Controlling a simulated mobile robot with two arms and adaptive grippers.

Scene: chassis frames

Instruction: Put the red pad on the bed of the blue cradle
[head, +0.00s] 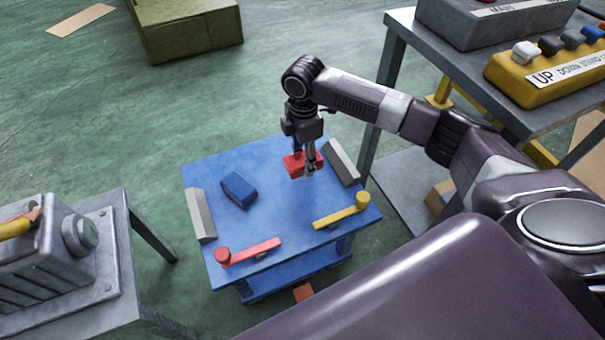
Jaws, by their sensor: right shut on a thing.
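The blue cradle (275,215) stands on the floor at the centre, with a flat blue bed. My right gripper (305,168) points down over the back right part of the bed. It is shut on the red pad (293,166), a small red block. I cannot tell whether the pad touches the bed or hangs just above it. My left gripper is out of view.
A blue block (238,190) lies on the bed's left part. Grey side blocks (201,214) (344,162) flank the bed. A red lever (250,251) and a yellow lever (341,211) lie along the front. A grey table (390,60) stands right, a machine bench (128,260) left.

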